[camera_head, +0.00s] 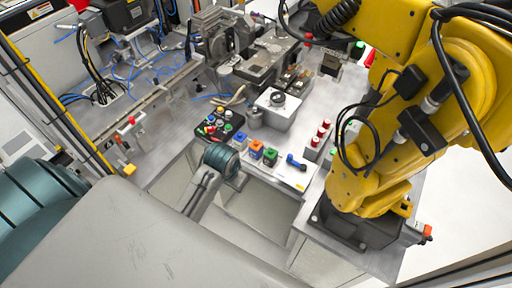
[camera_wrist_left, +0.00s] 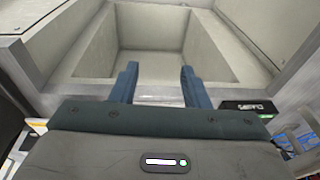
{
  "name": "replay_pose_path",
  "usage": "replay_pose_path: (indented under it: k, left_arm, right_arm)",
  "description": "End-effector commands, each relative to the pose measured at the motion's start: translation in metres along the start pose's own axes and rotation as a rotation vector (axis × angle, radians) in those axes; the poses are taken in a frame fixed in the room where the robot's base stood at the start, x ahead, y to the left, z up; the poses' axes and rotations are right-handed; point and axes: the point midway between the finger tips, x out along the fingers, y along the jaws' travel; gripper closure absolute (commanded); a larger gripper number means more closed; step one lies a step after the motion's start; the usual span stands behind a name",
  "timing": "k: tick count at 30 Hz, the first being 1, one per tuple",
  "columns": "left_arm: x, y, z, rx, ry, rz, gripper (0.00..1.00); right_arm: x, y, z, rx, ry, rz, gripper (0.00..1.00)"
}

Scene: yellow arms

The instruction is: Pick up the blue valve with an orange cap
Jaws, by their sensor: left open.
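A small dark-blue, elongated piece (camera_head: 296,162) lies on a white sheet near the front edge of the workbench in the head view. It may be the blue valve, but I cannot make out an orange cap on it. My left gripper (camera_head: 222,158) is at the bench's front edge, left of that piece and apart from it. In the left wrist view its two blue fingers (camera_wrist_left: 159,78) are spread with nothing between them, facing a hollow grey recess. The valve does not show in the wrist view. My right gripper is not in view.
A blue block (camera_head: 240,140), an orange block (camera_head: 256,149) and a green block (camera_head: 270,156) stand in a row. A black button panel (camera_head: 218,127) is behind my gripper. Red-topped pieces (camera_head: 321,133) and a large yellow arm (camera_head: 375,180) are at the right.

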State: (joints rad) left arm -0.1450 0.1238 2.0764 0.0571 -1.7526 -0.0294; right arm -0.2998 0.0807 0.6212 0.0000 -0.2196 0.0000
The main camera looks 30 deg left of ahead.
Motion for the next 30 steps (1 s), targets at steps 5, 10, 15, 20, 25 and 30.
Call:
replay_pose_path:
  k: [5,10,15,20,25,30]
  left_arm:
    - [-0.004,-0.011,-0.072,-0.002,-0.055,0.019,0.58]
    - [-0.015,-0.021,-0.135,-0.004,-0.117,0.046,0.58]
    - [-0.029,-0.027,-0.174,-0.003,-0.159,0.066,0.58]
    - [-0.031,-0.028,-0.186,-0.002,-0.174,0.074,0.58]
    - [-0.009,-0.027,-0.182,-0.002,-0.176,0.075,0.58]
    - [0.007,-0.025,-0.178,-0.002,-0.178,0.076,0.58]
  right_arm:
    - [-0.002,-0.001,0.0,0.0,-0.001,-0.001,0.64]
    - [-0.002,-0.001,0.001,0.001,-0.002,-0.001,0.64]
    - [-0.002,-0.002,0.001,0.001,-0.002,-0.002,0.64]
    - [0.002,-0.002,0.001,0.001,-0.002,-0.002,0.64]
    - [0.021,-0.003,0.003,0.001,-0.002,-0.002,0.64]
    - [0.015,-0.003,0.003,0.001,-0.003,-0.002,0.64]
